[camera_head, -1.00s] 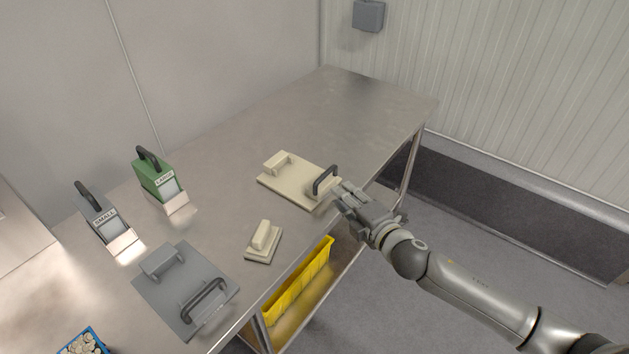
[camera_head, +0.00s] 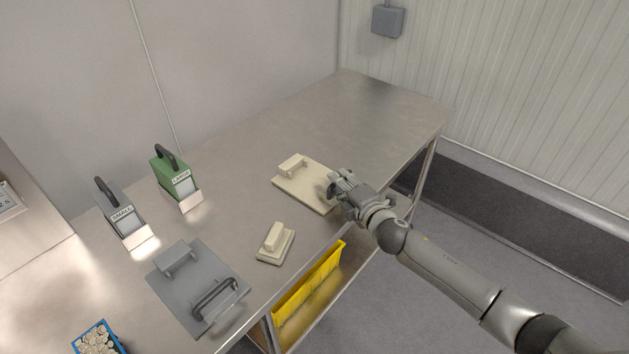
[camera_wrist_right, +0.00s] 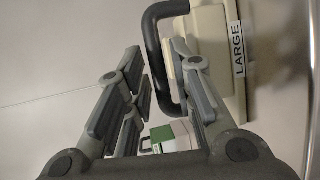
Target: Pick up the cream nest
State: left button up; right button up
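The cream nest (camera_head: 295,187) is a flat cream plate on the metal table, with a cream block at one end and a dark handle at the other. In the right wrist view its cream body (camera_wrist_right: 215,30) carries a "LARGE" label, and its black handle (camera_wrist_right: 151,45) reaches between my fingers. My right gripper (camera_head: 340,186) is at the handle end and hides the handle in the head view. The right wrist view shows its fingers (camera_wrist_right: 157,95) apart, with the handle closer to the right finger. My left gripper is not in view.
A smaller cream block on a base (camera_head: 275,243) sits near the front edge. A grey plate with a handle (camera_head: 197,290), a grey "SMALL" holder (camera_head: 122,216) and a green "LARGE" holder (camera_head: 175,180) stand left. A yellow bin (camera_head: 308,285) is below. The table's far end is clear.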

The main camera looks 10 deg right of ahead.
jog(key=shift+w+a+f, duration=0.15)
jog(key=shift+w, duration=0.5)
grip_shut()
